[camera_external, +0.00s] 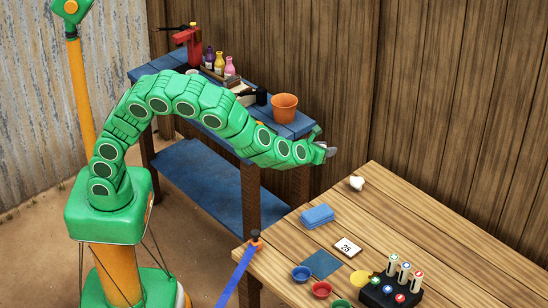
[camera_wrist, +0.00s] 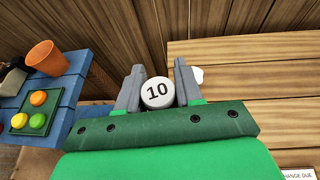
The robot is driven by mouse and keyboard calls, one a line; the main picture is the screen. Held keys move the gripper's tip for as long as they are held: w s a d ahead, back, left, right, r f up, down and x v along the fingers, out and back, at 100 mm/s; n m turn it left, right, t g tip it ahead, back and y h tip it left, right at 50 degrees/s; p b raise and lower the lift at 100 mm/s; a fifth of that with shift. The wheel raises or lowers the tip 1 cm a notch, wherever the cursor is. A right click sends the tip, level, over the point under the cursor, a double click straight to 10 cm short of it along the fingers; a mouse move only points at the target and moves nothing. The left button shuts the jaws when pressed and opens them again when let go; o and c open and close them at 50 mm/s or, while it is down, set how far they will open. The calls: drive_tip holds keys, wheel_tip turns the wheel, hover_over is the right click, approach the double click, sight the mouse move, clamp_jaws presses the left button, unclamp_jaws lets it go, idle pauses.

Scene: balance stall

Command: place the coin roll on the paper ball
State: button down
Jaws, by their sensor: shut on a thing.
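My gripper (camera_external: 321,149) is up in the air near the left back edge of the wooden table, to the left of the paper ball. In the wrist view my gripper (camera_wrist: 158,76) is shut on the coin roll (camera_wrist: 157,93), whose round white end marked "10" shows between the two grey fingers. The rest of the roll's length is hidden. The paper ball (camera_external: 356,183) is a small crumpled white lump on the far part of the table, with nothing on it. In the wrist view the paper ball (camera_wrist: 198,75) is partly hidden behind the right finger.
The wooden table (camera_external: 425,225) holds a folded blue cloth (camera_external: 317,216), a "25" card (camera_external: 347,247), small bowls (camera_external: 301,273) and a black rack with white tubes (camera_external: 393,291). A blue bench (camera_external: 301,124) with an orange pot (camera_external: 284,108) and bottles stands behind my arm. A plank wall stands behind.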

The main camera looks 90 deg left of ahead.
drive_tip(key=a, duration=0.3)
drive_tip(key=n+g, duration=0.1)
hover_over(360, 176)
drive_tip(key=s, duration=0.1)
wheel_tip(360, 176, down, 8)
drive_tip(key=shift+a+f, duration=0.1)
drive_tip(key=shift+a, duration=0.05)
drive_tip(key=shift+w+a+f, duration=0.15)
drive_tip(key=shift+w+f, duration=0.35)
drive_tip(key=shift+f, duration=1.65)
drive_tip(key=shift+f+y, duration=0.1)
drive_tip(key=shift+y, duration=0.2)
drive_tip(key=c, duration=0.7)
unclamp_jaws()
drive_tip(key=shift+c, duration=0.2)
